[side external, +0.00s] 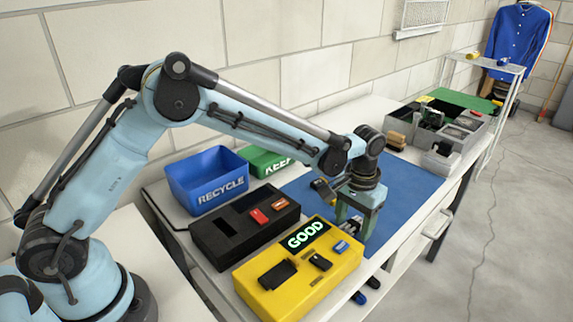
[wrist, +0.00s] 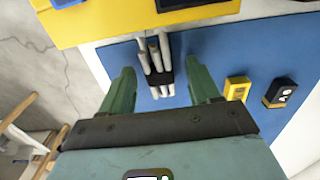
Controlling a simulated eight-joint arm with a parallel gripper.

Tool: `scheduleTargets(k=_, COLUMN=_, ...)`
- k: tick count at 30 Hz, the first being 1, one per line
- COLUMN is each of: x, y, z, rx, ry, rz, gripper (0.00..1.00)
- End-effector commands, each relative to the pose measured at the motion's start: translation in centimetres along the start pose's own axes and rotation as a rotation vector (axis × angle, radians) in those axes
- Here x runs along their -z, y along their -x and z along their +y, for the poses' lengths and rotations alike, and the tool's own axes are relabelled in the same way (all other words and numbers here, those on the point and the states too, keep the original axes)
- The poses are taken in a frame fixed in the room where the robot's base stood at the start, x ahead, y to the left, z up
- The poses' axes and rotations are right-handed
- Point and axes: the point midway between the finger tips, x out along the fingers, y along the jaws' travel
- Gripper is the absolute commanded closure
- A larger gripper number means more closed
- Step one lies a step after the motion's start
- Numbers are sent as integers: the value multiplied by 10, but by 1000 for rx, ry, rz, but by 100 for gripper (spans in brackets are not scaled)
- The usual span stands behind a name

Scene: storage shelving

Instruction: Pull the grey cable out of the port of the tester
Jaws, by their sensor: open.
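The yellow tester (side external: 300,285) stands at the front of the bench, its display reading GOOD. Its edge (wrist: 200,12) crosses the top of the wrist view. The grey cable (wrist: 153,62) is a short bundle of grey strands with a black band, over the blue mat against the tester's edge; its port end is not clear. My gripper (wrist: 162,80) is open, its green fingers on either side of the cable with gaps between. In the side external view my gripper (side external: 357,222) points down beside the tester's far right end, and largely hides the cable.
A black slotted box (side external: 215,240) stands left of the tester, with a blue RECYCLE bin (side external: 205,182) and green KEEP bin (side external: 262,160) behind. A yellow block (wrist: 237,88) and a black-and-yellow block (wrist: 280,92) lie near my right finger. The blue mat (side external: 405,182) is mostly clear.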

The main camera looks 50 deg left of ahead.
Motion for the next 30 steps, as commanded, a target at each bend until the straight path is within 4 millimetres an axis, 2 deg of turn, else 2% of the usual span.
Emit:
scheduleTargets(k=3, x=0, y=0, z=0, rx=0, ry=0, rz=0, gripper=38)
scheduleTargets(k=4, x=0, y=0, z=0, rx=0, ry=0, rz=0, gripper=41)
scheduleTargets(k=15, x=0, y=0, z=0, rx=0, ry=0, rz=0, gripper=98)
scheduleTargets(k=30, x=11, y=0, z=0, rx=0, ry=1, rz=2, gripper=99)
